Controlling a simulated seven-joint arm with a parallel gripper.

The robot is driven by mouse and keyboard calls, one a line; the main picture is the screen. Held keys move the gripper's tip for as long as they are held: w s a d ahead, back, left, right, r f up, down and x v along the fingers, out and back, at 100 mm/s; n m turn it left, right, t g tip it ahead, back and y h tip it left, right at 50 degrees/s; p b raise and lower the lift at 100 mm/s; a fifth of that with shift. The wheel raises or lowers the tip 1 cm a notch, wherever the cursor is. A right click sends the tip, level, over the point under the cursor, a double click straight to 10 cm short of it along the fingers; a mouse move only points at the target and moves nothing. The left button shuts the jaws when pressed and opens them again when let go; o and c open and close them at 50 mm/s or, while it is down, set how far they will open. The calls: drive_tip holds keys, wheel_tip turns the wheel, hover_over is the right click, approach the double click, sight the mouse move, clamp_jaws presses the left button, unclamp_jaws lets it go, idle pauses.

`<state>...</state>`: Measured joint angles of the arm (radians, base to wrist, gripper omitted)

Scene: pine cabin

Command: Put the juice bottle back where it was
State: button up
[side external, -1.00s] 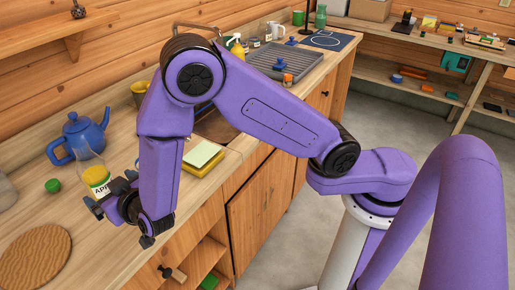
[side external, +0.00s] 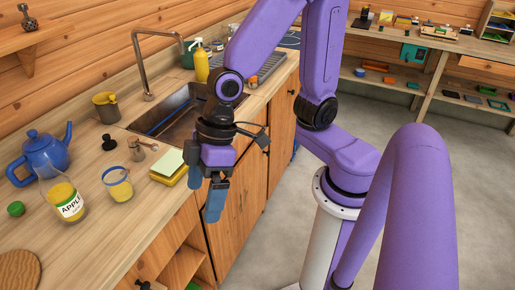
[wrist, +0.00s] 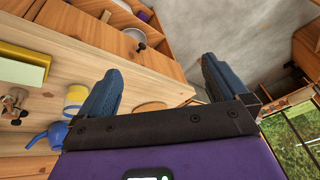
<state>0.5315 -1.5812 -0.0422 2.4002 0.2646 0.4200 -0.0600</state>
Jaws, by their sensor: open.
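The juice bottle (side external: 66,204) is clear with yellow juice and a white label reading APPL. It stands upright and uncapped on the wooden counter in front of the blue teapot (side external: 42,158). A green cap (side external: 15,208) lies to its left. My gripper (side external: 217,203) is open and empty, fingers pointing down, well to the right of the bottle near the counter's front edge. In the wrist view both fingers are spread with nothing between them (wrist: 160,70). I cannot clearly make out the bottle in that view.
A cup with yellow contents (side external: 118,186), a metal item (side external: 140,149) and a yellow block with a pale green top (side external: 169,166) stand between bottle and gripper. The sink (side external: 165,118) is behind.

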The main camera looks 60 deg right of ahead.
drive_tip(key=s+d+n+h, duration=0.1)
drive_tip(key=s+d+h, duration=0.1)
drive_tip(key=s+d, duration=0.2)
drive_tip(key=s+d+r+n+h, duration=0.1)
drive_tip(key=s+d, duration=0.3)
drive_tip(key=d, duration=0.6)
drive_tip(key=shift+d+r+g+h, duration=0.25)
drive_tip(key=shift+d+g+h, duration=0.1)
drive_tip(key=shift+g+h, duration=0.05)
